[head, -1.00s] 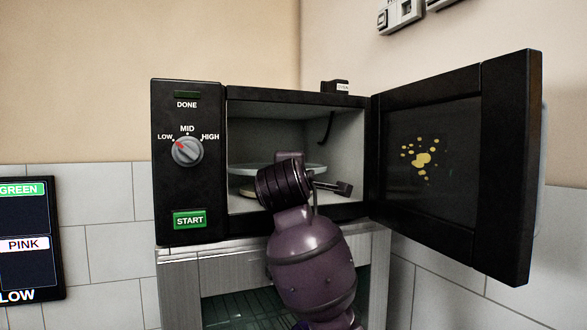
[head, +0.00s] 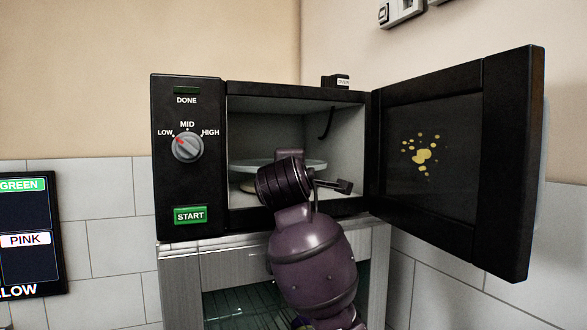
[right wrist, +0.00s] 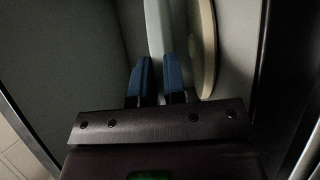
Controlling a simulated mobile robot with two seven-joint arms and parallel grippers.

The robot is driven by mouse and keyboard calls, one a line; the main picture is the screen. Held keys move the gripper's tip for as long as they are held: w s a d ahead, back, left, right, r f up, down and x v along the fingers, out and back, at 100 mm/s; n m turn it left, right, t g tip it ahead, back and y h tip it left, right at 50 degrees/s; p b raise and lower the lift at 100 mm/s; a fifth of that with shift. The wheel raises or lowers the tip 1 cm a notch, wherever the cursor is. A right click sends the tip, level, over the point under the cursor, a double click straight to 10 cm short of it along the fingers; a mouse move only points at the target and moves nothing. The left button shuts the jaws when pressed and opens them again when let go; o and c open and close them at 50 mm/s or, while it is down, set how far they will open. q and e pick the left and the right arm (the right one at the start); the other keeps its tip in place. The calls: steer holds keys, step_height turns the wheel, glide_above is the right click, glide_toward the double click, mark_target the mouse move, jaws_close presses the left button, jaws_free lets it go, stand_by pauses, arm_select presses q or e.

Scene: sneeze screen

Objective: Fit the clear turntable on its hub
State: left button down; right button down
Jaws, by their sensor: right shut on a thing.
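The clear turntable (head: 248,166) is a pale, thin disc inside the open microwave, near level. My right gripper reaches in through the front opening, and its arm covers the front right part of the disc in the head view. In the right wrist view, the blue fingertips (right wrist: 158,75) are shut on the edge of the turntable (right wrist: 158,28). A cream-coloured round piece (right wrist: 208,50) lies close beside the disc there; a bit of it shows below the turntable in the head view (head: 247,186). The hub is not clearly seen, and I cannot tell whether the turntable touches it. My left gripper is out of view.
The microwave door (head: 510,165) stands wide open on the right, with yellow splashes on its window. The control panel with knob (head: 187,147) and green START button (head: 190,215) is left of the opening. The cavity walls stand close around the gripper.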

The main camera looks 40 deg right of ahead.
steer(key=shift+r+p, duration=0.1)
steer(key=shift+p, duration=0.55)
stand_by(1.0)
steer(key=shift+f, duration=0.8)
stand_by(2.7)
steer(key=c, duration=1.1)
jaws_free()
steer(key=shift+f, duration=0.1)
steer(key=shift+a, duration=0.1)
steer(key=v, duration=0.7)
stand_by(0.5)
